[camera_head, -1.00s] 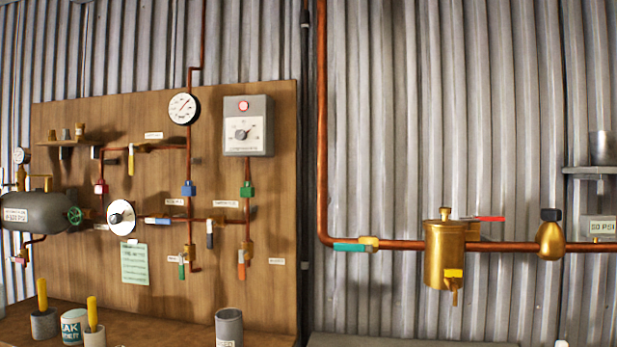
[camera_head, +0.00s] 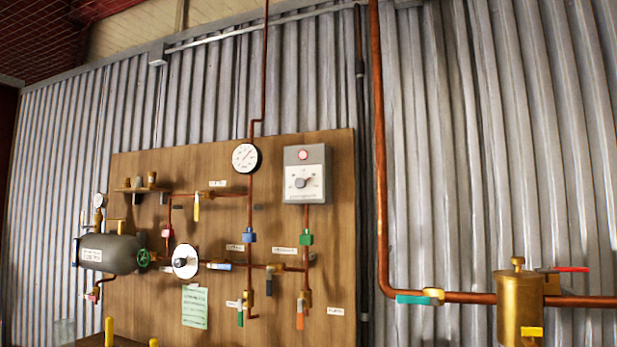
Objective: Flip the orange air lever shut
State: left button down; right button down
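The orange lever (camera_head: 300,314) hangs straight down from a small brass valve (camera_head: 305,297) at the lower right of the wooden board. A copper pipe runs from that valve up to a green fitting (camera_head: 306,238) below a grey box with a dial. A white label (camera_head: 335,311) is to the right of the lever; its text is too small to read. Neither of my grippers is in view.
A green-handled valve (camera_head: 240,314) hangs left of the orange lever. A grey tank (camera_head: 110,253) is at the board's left edge. A teal-handled valve (camera_head: 417,298) and brass pot (camera_head: 520,305) sit on the pipe at right. The space before the board looks clear.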

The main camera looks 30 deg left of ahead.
aim_at(300, 302)
jog(key=j, duration=0.5)
jog(key=i+j, duration=0.15)
jog(key=j, duration=0.8)
jog(key=i, duration=0.05)
